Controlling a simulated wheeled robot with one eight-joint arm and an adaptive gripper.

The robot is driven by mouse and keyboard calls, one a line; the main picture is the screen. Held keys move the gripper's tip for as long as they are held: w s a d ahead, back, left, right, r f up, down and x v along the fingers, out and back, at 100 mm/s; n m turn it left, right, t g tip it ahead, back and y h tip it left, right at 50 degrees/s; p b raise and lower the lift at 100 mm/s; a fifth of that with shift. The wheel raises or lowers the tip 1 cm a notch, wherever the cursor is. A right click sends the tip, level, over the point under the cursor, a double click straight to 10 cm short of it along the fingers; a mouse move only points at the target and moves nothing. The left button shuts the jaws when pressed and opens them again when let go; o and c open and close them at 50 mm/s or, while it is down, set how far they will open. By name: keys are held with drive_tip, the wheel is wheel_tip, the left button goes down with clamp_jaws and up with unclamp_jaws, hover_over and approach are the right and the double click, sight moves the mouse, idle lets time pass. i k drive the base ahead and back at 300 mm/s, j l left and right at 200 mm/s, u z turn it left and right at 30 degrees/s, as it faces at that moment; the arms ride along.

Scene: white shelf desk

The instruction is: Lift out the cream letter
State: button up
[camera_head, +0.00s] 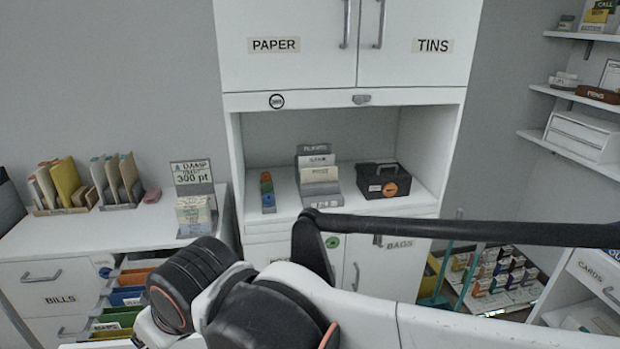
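A stepped grey rack (327,200) stands in the open niche of the white cabinet. It holds several upright pieces, and a cream one (319,174) with dark print sits in front of greyer ones. I cannot tell for sure that this is the cream letter. Another cream card (193,211) stands in a small holder on the left desk, below a sign reading 300 pt. My arm crosses the lower part of the view, and a dark bar of it passes in front of the cabinet. My gripper does not show.
A black box (383,182) with an orange disc sits right of the rack, and a small coloured block stack (267,192) sits left. File holders (62,187) stand on the left desk (142,226). A drawer of coloured folders (127,297) is open below. Shelves (575,97) line the right wall.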

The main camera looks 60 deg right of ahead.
sight(320, 174)
drive_tip(key=z, duration=1.9)
drive_tip(key=i+l+u, duration=0.15)
drive_tip(key=l, duration=0.25)
drive_tip(key=l+u, duration=0.2)
drive_tip(key=l, duration=0.25)
drive_tip(key=i, duration=0.05)
